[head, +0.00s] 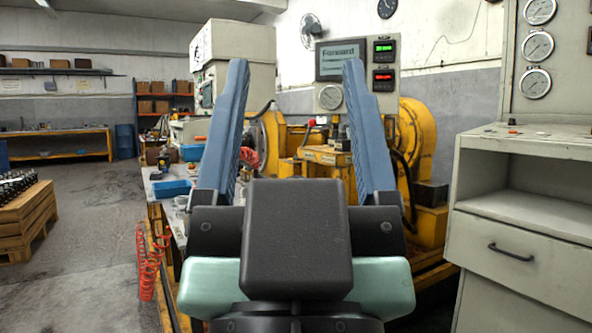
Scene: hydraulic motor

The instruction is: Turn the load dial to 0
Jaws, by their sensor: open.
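My gripper (296,64) is in the middle of the head view, with its two long blue fingers spread wide and nothing between them. Beyond the fingers, a grey control panel (385,49) carries a screen reading "Forward", a green and a red digital display. A round white-faced dial (330,97) sits below the screen, between the fingers in the picture and well beyond them. I cannot tell whether this is the load dial; its markings are too small to read. The yellow hydraulic machine (415,130) stands around the panel, partly hidden by the right finger.
A grey cabinet (520,235) at the right has a drawer handle and several round gauges (537,46) above its ledge. A cluttered workbench (172,188) and red coiled hose (148,262) are left of my gripper. A wooden crate (22,222) stands far left; open floor lies between.

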